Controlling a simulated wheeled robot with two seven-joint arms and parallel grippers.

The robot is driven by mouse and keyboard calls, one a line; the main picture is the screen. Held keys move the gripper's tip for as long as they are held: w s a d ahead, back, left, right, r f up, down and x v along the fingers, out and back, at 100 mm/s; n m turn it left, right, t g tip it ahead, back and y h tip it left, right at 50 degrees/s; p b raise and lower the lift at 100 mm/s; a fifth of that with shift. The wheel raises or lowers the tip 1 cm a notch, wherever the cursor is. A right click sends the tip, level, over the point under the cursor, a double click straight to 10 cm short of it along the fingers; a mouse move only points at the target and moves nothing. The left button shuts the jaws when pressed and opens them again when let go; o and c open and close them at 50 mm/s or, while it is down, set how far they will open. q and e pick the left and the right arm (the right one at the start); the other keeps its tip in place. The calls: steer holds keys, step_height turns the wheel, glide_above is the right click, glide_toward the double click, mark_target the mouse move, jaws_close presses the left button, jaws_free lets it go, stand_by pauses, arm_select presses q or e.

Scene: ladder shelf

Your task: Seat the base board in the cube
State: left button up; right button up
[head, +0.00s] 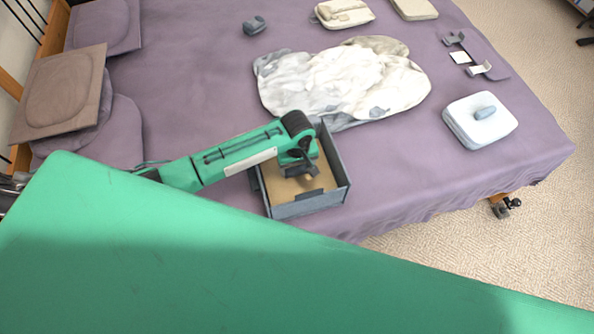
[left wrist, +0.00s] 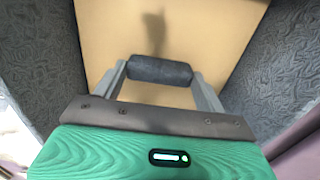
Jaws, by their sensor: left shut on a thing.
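The cube (head: 311,209) is a dark grey fabric box, open at the top, near the bed's front edge. A tan board (head: 281,190), taken as the base board, lies flat between its walls; it also shows in the left wrist view (left wrist: 215,35). My left gripper (head: 307,178) reaches down into the cube over the board. In the left wrist view my left gripper (left wrist: 160,72) is shut on a dark grey roll-shaped handle (left wrist: 160,70). I cannot tell whether the handle joins the board or whether the board's edges sit fully down. My right gripper is out of view.
A crumpled white and grey cloth (head: 340,80) lies just behind the cube. A pale lidded box (head: 480,121) stands to the right, with free purple bedcover between. Cushions (head: 105,140) and a brown padded panel (head: 60,93) are at the left. My green body part covers the foreground.

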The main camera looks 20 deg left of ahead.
mark_target(297, 169)
arm_select(q)
step_height(297, 169, down, 3)
steer(key=shift+r, duration=0.1)
steer(key=shift+f, duration=0.45)
steer(key=o, duration=1)
steer(key=shift+f, duration=0.1)
steer(key=shift+o, duration=0.2)
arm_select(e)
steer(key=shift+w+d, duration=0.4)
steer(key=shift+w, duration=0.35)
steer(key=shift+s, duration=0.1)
